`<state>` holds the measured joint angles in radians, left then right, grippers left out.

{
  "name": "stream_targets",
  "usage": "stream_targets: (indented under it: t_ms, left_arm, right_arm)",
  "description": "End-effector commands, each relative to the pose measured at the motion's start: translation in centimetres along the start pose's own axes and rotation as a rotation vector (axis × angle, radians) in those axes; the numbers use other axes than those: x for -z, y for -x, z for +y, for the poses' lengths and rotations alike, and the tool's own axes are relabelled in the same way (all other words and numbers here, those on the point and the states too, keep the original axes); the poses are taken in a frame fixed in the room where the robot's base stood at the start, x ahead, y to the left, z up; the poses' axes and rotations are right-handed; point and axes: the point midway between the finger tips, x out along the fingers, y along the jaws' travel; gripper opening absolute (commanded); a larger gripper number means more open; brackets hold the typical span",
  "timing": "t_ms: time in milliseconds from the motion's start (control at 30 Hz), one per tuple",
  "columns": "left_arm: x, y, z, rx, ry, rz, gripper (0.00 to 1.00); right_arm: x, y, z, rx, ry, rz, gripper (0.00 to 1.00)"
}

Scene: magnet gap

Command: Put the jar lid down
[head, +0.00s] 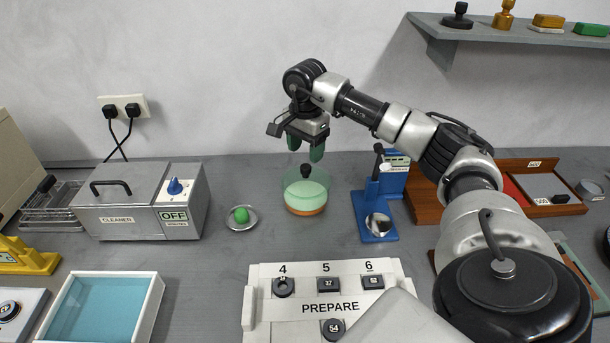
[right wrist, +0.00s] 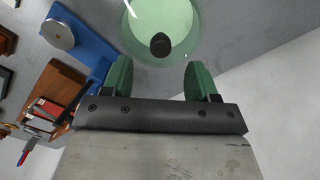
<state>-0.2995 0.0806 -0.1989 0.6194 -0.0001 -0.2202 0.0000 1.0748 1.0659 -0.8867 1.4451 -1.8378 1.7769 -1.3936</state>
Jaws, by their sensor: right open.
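The jar lid's black knob (head: 305,170) stands up from a round, see-through, pale green jar (head: 306,193) with an orange band at its base. The lid seems to rest on the jar; its rim is hard to make out. My right gripper (head: 305,150) is open and empty just above the knob, with green fingers pointing down. In the right wrist view, the knob (right wrist: 160,44) shows beyond and between the open fingers (right wrist: 159,78), apart from them. My left gripper is not in view.
A blue stand (head: 376,215) is close right of the jar. The PREPARE panel (head: 270,318) is in front. Bare grey table lies between the jar and panel.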

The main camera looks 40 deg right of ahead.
Motion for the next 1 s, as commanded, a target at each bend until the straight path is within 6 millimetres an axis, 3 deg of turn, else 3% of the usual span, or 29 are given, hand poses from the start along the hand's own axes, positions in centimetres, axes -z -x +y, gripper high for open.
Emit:
stream_targets:
  t_ms: [167, 500, 767, 1000]
  left_arm:
    - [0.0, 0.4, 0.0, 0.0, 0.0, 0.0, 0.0]
    - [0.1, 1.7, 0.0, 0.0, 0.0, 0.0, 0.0]
    - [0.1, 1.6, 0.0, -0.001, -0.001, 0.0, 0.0]
    - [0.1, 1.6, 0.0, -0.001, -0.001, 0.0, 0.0]
  right_arm:
    - [0.0, -1.3, 0.0, -0.001, 0.0, 0.0, 0.59]
    - [0.1, -5.7, -0.1, 0.001, 0.0, -0.001, 0.59]
    - [0.1, -6.0, -0.1, 0.002, 0.0, -0.001, 0.59]
    - [0.1, -6.0, -0.1, 0.002, -0.001, -0.001, 0.22]
